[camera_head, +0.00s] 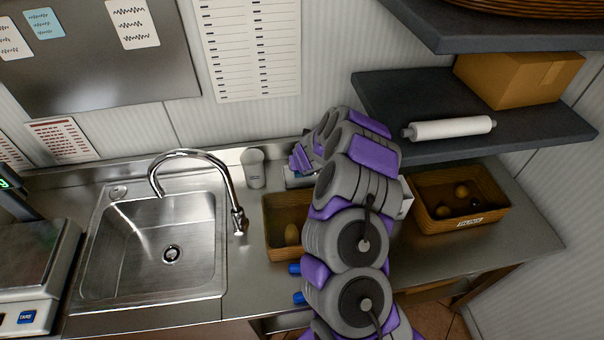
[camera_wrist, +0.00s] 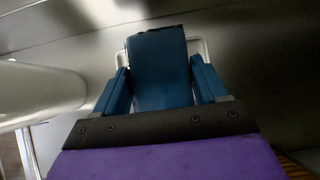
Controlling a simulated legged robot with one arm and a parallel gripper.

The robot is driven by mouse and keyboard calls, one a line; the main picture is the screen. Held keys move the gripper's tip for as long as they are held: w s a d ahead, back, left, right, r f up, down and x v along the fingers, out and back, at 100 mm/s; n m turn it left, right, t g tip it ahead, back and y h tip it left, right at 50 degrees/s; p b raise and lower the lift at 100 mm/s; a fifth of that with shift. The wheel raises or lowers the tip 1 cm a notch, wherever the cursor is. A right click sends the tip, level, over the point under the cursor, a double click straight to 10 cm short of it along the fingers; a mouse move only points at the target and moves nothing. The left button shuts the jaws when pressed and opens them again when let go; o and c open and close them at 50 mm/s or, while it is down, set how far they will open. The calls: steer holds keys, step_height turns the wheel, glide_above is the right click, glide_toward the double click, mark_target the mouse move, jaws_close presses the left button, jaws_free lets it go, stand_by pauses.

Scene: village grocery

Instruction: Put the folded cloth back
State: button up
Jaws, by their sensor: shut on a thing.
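In the wrist view, my gripper (camera_wrist: 160,85) is shut on the folded cloth (camera_wrist: 160,62), a dark blue block between its two blue fingers. A pale rim (camera_wrist: 201,46) shows just behind and around the cloth's far end. Whether the cloth rests in this pale holder or hangs above it I cannot tell. In the head view, my gripper (camera_head: 301,160) is at the back of the steel counter, right of the tap, largely behind my arm. The cloth cannot be made out there.
A grey cup-like container (camera_head: 254,169) stands left of my gripper. The steel sink (camera_head: 150,245) with its curved tap (camera_head: 232,190) lies further left. A brown basket (camera_head: 272,244) is in front of my gripper, another basket (camera_head: 478,220) to the right, below a dark shelf (camera_head: 400,95).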

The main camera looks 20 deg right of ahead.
steer(key=shift+f+b, duration=0.6)
steer(key=shift+f, duration=1.3)
steer(key=shift+f, duration=0.15)
steer(key=o, duration=1.2)
steer(key=shift+r, duration=0.2)
steer(key=p+v, duration=0.2)
steer(key=v, duration=1)
steer(key=shift+s+f, duration=0.1)
steer(key=shift+s, duration=0.05)
